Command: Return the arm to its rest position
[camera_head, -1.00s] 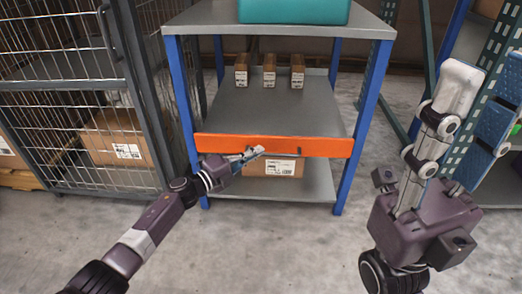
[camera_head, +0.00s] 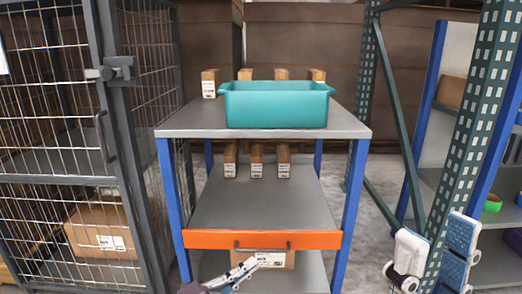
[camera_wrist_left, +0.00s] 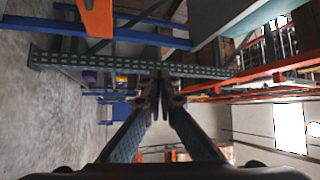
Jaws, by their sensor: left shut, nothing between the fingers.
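My left gripper (camera_head: 240,273) shows at the bottom of the head view, in front of the workbench's orange front bar (camera_head: 262,239). It is shut and empty. In the left wrist view its two fingers (camera_wrist_left: 161,82) meet at the tips with nothing between them. My right gripper (camera_head: 438,232) stands upright at the lower right of the head view. Its white and blue fingers are apart, with nothing seen between them. Most of both arms is below the head view's edge.
A teal bin (camera_head: 277,107) and several small cartons stand on the blue-legged bench's top (camera_head: 185,120). Three cartons (camera_head: 257,160) sit on its middle shelf. A mesh cage (camera_head: 60,150) stands left, a green rack post (camera_head: 462,130) right. Concrete floor shows between.

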